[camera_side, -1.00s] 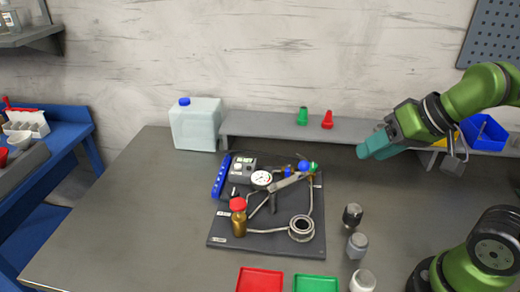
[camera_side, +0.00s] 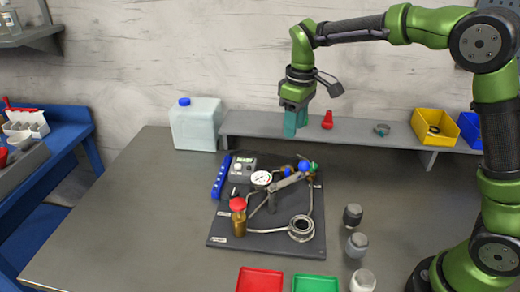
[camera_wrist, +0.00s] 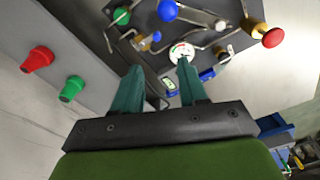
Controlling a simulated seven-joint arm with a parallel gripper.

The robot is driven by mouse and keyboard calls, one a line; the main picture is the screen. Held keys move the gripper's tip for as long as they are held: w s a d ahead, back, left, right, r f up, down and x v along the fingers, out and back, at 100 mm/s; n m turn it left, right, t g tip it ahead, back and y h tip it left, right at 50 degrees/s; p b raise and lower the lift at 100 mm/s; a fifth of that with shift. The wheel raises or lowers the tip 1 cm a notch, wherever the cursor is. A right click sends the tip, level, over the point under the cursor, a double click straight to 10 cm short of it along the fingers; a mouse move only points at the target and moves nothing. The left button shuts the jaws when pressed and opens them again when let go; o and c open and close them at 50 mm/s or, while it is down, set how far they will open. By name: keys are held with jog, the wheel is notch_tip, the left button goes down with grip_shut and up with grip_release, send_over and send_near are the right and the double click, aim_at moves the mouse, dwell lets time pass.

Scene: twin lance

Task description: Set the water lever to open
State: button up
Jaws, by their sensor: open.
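The dark rig board (camera_side: 220,238) lies on the bench with a gauge (camera_side: 261,179), pipes and coloured knobs. A blue ball knob (camera_side: 303,166) and a green knob (camera_side: 313,166) sit close together at its back right. In the wrist view the blue knob (camera_wrist: 167,10) and green knob (camera_wrist: 122,16) are at the top, beyond the fingers. Which one is the water lever, I cannot tell; no label is readable. My gripper (camera_side: 293,135) is open, pointing down above the back of the board, apart from the knobs. In the wrist view its teal fingers (camera_wrist: 159,70) hold nothing.
A grey shelf (camera_side: 370,136) behind the board carries a red cone (camera_side: 327,120) and yellow and blue bins. Small jars (camera_side: 353,215) and red and green trays (camera_side: 260,280) are nearby. The bench's left is clear.

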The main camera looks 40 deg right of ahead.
jog(key=w+r+n, duration=0.2)
jog(key=n, duration=0.1)
send_near(288, 167)
jog(key=shift+g, duration=0.3)
jog(key=a+f, duration=0.1)
jog(key=f, duration=0.1)
jog(key=s+a+f, duration=0.1)
jog(key=f, duration=0.1)
jog(key=s+a+f, duration=0.1)
jog(key=f, duration=0.1)
jog(key=shift+s+f, duration=0.15)
jog(key=shift+f, duration=0.15)
jog(key=shift+c, duration=0.3)
grip_shut()
